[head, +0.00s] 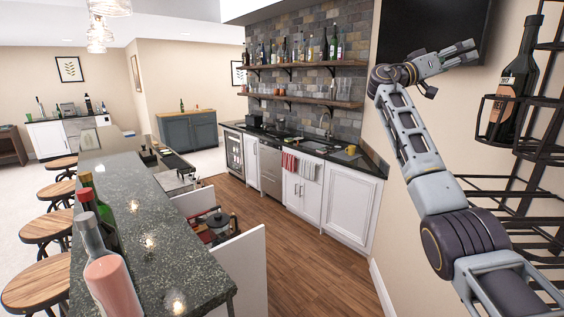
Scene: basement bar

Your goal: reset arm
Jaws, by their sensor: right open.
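My right arm comes in from the lower right and reaches up in front of the beige wall. My right gripper (457,54) is at its upper end, pointing right, in front of the dark screen on the wall. Its fingers are apart and nothing shows between them. It is to the left of a dark bottle in the rack and apart from it. My left gripper is not in view.
A black metal rack (490,190) with a dark bottle (515,85) stands close on the right. A stone-topped bar (150,240) with bottles, including a pink one (112,285), runs along the left. Stools (40,285) line it. Wooden floor (300,260) is clear in the middle.

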